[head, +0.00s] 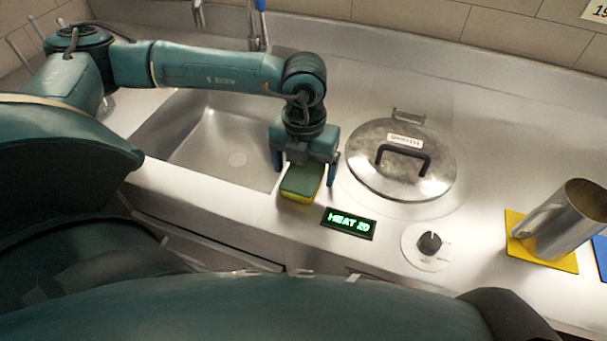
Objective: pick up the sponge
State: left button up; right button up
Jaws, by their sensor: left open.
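The sponge (302,182) is green on top with a yellow lower layer. It lies near the front edge of the steel counter, between the sink and the round lid. My left gripper (305,172) points down over the sponge. Its jaws are open, with one finger on the left side and one on the right. The gripper body hides the sponge's far end. I cannot tell whether the fingers touch it. My right gripper is not in view.
A sink basin (212,140) is on the left. A lid with a black handle (378,180) covers a well to the right. In front are a green display (349,223) and a black knob (430,243). A metal cup (572,222) stands on a yellow mat (564,264).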

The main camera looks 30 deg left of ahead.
aim_at(305, 171)
pick_arm(q)
jog(key=c, duration=1.1)
jog(key=shift+o, duration=0.2)
jog(key=shift+r, duration=0.1)
notch_tip(305, 171, up, 10)
jog(key=b, duration=0.1)
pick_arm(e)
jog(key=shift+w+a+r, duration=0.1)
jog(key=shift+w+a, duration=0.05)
